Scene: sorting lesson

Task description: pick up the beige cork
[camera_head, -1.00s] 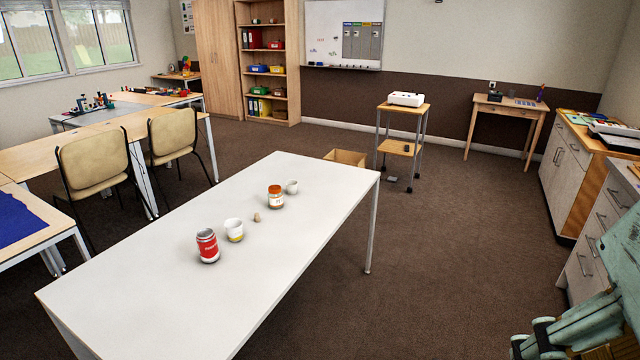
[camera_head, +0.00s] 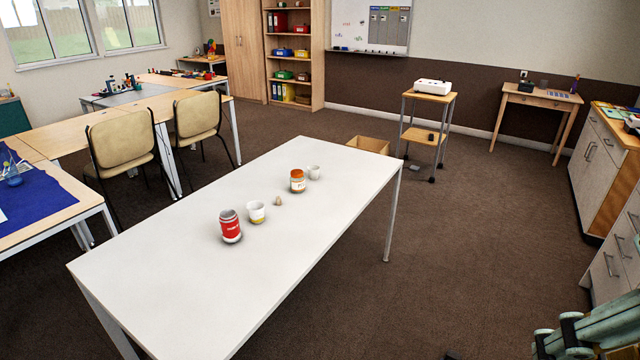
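The beige cork (camera_head: 277,201) stands on the white table (camera_head: 190,283), small and apart from its neighbours. It is in a loose row between a white cup with a yellow lower part (camera_head: 256,212) and a jar with an orange lid and label (camera_head: 297,181). A red-labelled jar (camera_head: 230,226) stands at the near left end of the row. A small white cup (camera_head: 314,172) stands at the far right end. Pale green parts of my arm show at the bottom right corner, well away from the cork. I cannot make out my gripper's fingers.
The near part of the tabletop is bare. A wheeled stand (camera_head: 428,96) with a white device and an open wooden box (camera_head: 368,145) stand beyond the far end. Chairs (camera_head: 122,143) and desks are to the left, cabinets (camera_head: 612,262) to the right. Brown carpet is clear between.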

